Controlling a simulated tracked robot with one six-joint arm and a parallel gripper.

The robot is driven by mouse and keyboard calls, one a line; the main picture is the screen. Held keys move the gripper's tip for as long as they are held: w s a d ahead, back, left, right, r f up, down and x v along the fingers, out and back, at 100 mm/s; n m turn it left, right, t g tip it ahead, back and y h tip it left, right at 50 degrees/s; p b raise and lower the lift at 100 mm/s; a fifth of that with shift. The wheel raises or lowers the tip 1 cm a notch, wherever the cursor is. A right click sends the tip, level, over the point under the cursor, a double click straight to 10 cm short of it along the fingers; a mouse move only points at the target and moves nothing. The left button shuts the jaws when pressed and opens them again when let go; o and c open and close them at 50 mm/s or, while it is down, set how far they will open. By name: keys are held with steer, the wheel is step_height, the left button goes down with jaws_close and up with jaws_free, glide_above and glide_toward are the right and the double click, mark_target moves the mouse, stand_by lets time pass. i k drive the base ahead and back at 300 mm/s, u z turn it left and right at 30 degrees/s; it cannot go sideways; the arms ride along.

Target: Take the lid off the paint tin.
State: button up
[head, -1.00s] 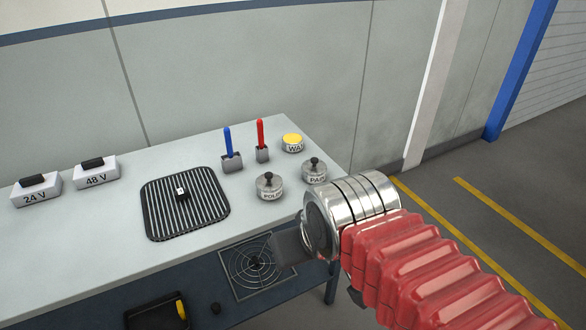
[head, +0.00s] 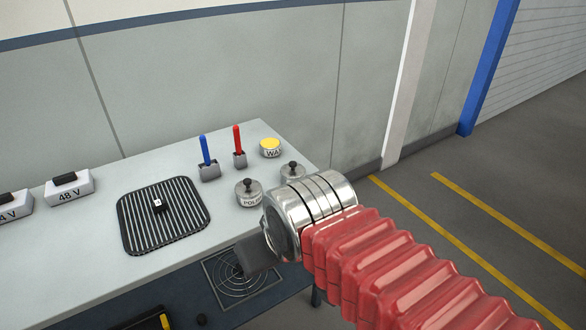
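The paint tin (head: 292,171) is a small round silver tin with a black knob on its lid, near the right end of the bench. The lid is on. My wrist hides the lower front of the tin and its label; the earlier frame shows letters starting "PAI". My gripper (head: 257,254) shows only as a dark grey finger part below and left of the wrist, in front of the bench edge. It looks apart from the tin. Its fingertips are not clear, so I cannot tell whether it is open.
A similar tin marked "POLI" (head: 249,193) stands just left of the paint tin. A ribbed black mat (head: 165,230) lies left. A round grille (head: 240,280) is below the bench edge.

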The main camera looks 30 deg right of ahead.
mark_target(292, 170)
steer(key=z, duration=0.05)
steer(key=i, duration=0.95)
steer(key=u, duration=0.1)
